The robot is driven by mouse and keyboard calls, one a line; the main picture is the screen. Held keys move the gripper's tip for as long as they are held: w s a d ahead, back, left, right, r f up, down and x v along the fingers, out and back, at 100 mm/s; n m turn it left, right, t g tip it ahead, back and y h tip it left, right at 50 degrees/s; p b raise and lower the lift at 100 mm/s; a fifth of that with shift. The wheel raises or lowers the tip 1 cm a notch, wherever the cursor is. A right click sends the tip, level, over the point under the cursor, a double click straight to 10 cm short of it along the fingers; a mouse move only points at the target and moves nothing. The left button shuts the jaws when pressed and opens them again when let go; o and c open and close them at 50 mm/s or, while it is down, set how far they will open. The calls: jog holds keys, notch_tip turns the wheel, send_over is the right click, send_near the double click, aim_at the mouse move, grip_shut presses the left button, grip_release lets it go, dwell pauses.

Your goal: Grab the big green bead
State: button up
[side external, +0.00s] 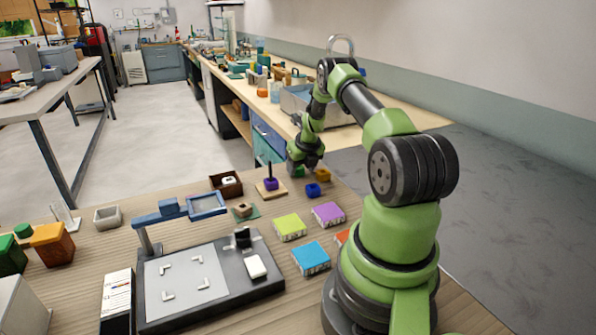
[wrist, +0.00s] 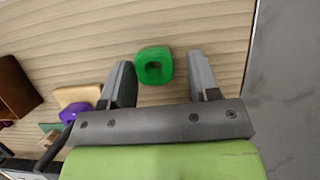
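The green bead (wrist: 154,66) is a rounded square with a hole, lying on the wooden table in the wrist view. Nothing is held. In the side external view my gripper (side external: 307,168) is low over the far part of the table, and a small bit of green, likely the bead, shows beside it. Whether the fingertips are at the bead's height is hard to tell.
A purple bead (side external: 271,184) sits on a peg with a wooden base (side external: 262,191). A brown box (side external: 226,184) stands to its left. Coloured blocks, including a purple one (side external: 328,214), lie nearer.

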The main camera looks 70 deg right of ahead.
jog(key=c, duration=0.7)
jog(key=shift+r, duration=0.1)
